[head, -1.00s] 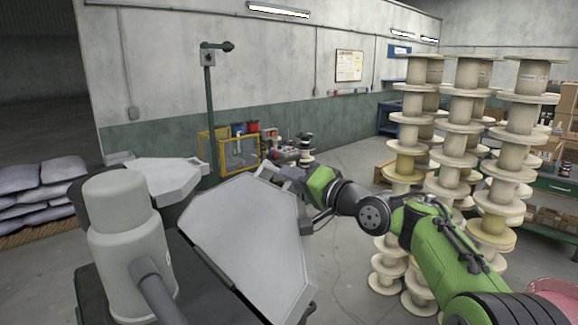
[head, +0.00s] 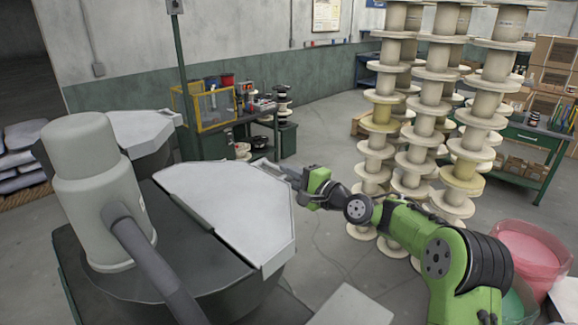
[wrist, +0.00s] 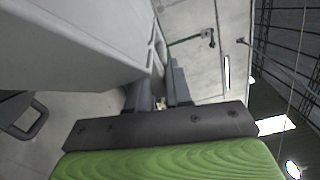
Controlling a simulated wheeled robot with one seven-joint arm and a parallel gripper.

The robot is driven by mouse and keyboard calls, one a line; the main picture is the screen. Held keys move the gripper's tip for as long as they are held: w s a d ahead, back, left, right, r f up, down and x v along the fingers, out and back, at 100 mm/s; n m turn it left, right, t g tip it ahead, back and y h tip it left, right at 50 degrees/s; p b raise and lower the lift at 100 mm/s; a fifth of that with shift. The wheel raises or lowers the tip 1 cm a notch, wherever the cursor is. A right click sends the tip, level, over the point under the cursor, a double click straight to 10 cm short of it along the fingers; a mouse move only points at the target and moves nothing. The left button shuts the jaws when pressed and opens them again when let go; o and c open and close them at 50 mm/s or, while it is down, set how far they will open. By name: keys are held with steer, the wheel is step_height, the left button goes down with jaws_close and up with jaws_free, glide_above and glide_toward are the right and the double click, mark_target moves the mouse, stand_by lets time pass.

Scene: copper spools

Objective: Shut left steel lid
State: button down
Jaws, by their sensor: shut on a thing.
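A large pale steel lid (head: 228,200) with angled corners lies over a dark round drum (head: 225,297) in the head view, looking nearly flat. My gripper (head: 282,172) is at its far right edge, shut on the lid's handle (head: 262,163). In the wrist view my gripper (wrist: 157,90) has its fingers up against the lid's handle (wrist: 157,45), beside the grey lid panel (wrist: 70,45). A second steel lid (head: 140,130) lies on another drum farther back at the left. Whether the near lid touches its drum rim all round is hidden.
A grey column (head: 100,190) with a thick pipe stands left of the near lid. A pink tub (head: 528,255) is at the right. A yellow-framed bench (head: 205,105) stands behind, with open floor between.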

steer(key=shift+a+f, duration=0.15)
steer(key=shift+f, duration=0.3)
steer(key=c, duration=1.1)
jaws_free()
steer(key=shift+a, duration=0.15)
steer(key=shift+s+d, duration=0.15)
steer(key=shift+d, duration=0.25)
steer(key=b+v, duration=0.3)
steer(key=v, duration=1.2)
steer(key=shift+s+b, duration=0.1)
steer(key=shift+b, duration=0.2)
steer(key=shift+a+f, duration=0.1)
steer(key=shift+a, duration=0.05)
